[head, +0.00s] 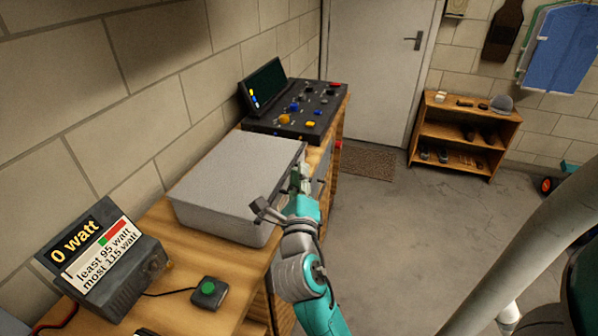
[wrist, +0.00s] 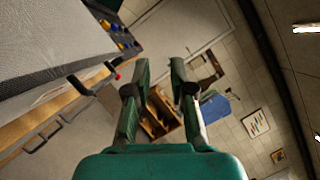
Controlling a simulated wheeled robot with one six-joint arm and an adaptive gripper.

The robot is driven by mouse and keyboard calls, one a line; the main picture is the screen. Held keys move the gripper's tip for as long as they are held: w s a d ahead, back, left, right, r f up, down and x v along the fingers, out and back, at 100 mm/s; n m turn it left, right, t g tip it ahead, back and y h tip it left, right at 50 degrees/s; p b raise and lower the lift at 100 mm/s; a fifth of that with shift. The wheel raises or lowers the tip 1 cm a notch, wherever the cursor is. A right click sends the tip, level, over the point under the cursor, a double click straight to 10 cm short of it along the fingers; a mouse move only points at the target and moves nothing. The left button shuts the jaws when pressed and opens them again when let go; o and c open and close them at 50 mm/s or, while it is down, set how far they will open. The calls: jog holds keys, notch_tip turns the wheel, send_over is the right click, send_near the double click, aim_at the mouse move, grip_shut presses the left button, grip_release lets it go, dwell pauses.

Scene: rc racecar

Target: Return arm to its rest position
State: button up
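My teal arm reaches up beside the wooden workbench (head: 190,312) in the head view. My gripper (head: 300,178) is at the right edge of a closed grey box (head: 235,165) on the bench; whether it touches the box cannot be told from this view. In the wrist view my gripper (wrist: 160,82) points out into the room, its two fingers apart with nothing between them. The grey box (wrist: 50,40) fills the upper left of the wrist view.
A meter reading "0 watt" (head: 110,265) and a green button (head: 209,290) stand at the bench's near end. A control panel (head: 297,110) is behind the box. A door (head: 377,70) and a shoe shelf (head: 462,136) are farther back. The floor (head: 400,240) right of the bench is clear.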

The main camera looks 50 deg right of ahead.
dwell(0.7)
jog(key=s+a+f+n+t+y, duration=0.2)
jog(key=s+a+f+n+y, duration=0.35)
jog(key=a+f+n, duration=0.4)
jog(key=s+a+f+n+t+y, duration=0.2)
jog(key=s+a+f+n+y, duration=0.3)
jog(key=a+f+n, duration=0.5)
jog(key=s+a+n+y, duration=0.2)
jog(key=s+a+n, duration=0.1)
jog(key=s+n, duration=0.4)
jog(key=s+a+n+g+y, duration=0.1)
jog(key=s+a+n+y, duration=0.2)
jog(key=s+n, duration=0.5)
jog(key=shift+s+a+f+y, duration=0.15)
jog(key=shift+s+f+y, duration=0.25)
jog(key=shift+s, duration=1.7)
jog(key=shift+n, duration=0.25)
